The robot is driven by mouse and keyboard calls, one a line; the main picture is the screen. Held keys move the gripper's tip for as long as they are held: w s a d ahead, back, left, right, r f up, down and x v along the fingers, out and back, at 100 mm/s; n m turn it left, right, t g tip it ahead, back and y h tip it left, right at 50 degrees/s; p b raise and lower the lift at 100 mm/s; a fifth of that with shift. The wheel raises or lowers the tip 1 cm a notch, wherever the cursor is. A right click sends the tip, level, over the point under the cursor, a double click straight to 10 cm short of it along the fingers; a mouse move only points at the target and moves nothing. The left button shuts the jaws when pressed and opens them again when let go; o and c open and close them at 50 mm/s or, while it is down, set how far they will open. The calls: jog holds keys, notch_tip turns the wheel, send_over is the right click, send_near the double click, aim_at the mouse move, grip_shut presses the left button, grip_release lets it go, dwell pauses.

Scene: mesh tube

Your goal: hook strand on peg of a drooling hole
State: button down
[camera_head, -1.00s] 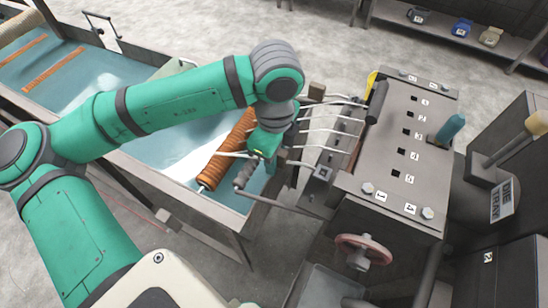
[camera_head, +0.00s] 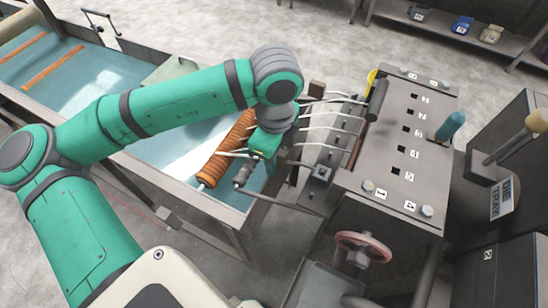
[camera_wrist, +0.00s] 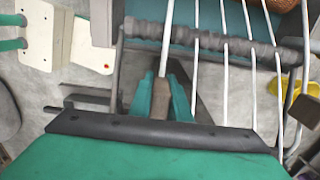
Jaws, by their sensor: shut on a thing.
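My gripper (camera_head: 262,150) hangs over the trough's near right edge, left of the grey machine. In the wrist view its teal fingers (camera_wrist: 161,98) are shut around a brown piece, with a white strand (camera_wrist: 166,40) running up from it. I cannot tell whether that piece is a pad or part of the strand. Several other white strands (camera_head: 335,115) reach left from the machine face. A grey wrapped roller (camera_wrist: 210,38) crosses behind them. Pegs are not clearly visible.
The water trough (camera_head: 185,150) holds orange-brown coils (camera_head: 222,160). A red handwheel (camera_head: 362,248) sits at the machine's near side. A die tray cabinet (camera_head: 500,195) stands on the right.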

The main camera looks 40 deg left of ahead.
jog(key=shift+f, duration=0.45)
dwell(0.5)
jog(key=c, duration=1.6)
grip_release()
jog(key=shift+o, duration=0.2)
notch_tip(320, 180, up, 11)
jog(key=shift+d+f, duration=0.1)
